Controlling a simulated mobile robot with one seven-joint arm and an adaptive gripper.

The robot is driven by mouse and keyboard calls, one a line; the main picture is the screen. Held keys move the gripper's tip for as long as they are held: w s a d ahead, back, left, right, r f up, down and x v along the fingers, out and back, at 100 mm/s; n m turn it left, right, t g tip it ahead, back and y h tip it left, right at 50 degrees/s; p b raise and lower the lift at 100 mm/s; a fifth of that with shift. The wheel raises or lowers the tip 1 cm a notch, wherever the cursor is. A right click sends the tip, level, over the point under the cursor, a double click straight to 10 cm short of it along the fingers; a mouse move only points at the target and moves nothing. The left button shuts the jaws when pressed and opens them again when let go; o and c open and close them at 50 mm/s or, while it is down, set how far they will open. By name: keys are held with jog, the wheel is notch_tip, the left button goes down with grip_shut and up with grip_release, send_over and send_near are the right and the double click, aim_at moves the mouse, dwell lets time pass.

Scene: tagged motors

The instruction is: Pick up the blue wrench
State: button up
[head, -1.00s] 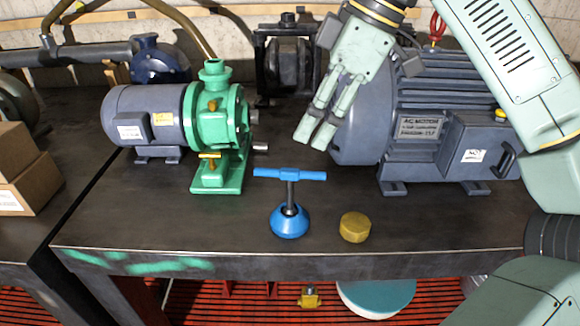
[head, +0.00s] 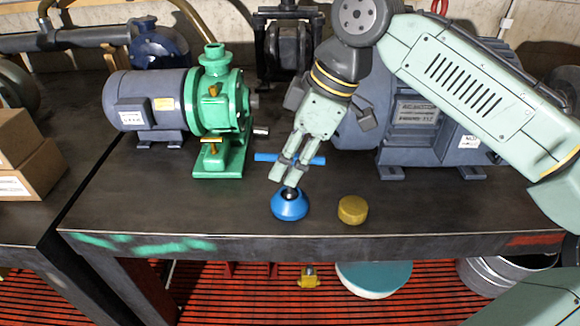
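The blue wrench has a T-shaped handle (head: 266,157) on a dark stem above a round blue base (head: 290,206). It stands upright on the dark metal table near its front edge. My gripper (head: 283,178) reaches down from the upper right, in front of the stem and the middle of the crossbar. The fingers hide most of the stem. Both ends of the crossbar show on either side of them. I cannot tell whether the fingers touch the wrench or how far apart they are.
A yellow-brown round cap (head: 353,210) sits right of the wrench. A green pump (head: 221,120) with a grey motor stands left. A large grey AC motor (head: 420,140) stands behind my arm. Cardboard boxes (head: 28,165) are at the far left. The table's front left is clear.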

jog(key=shift+c, duration=0.4)
grip_shut()
dwell(0.4)
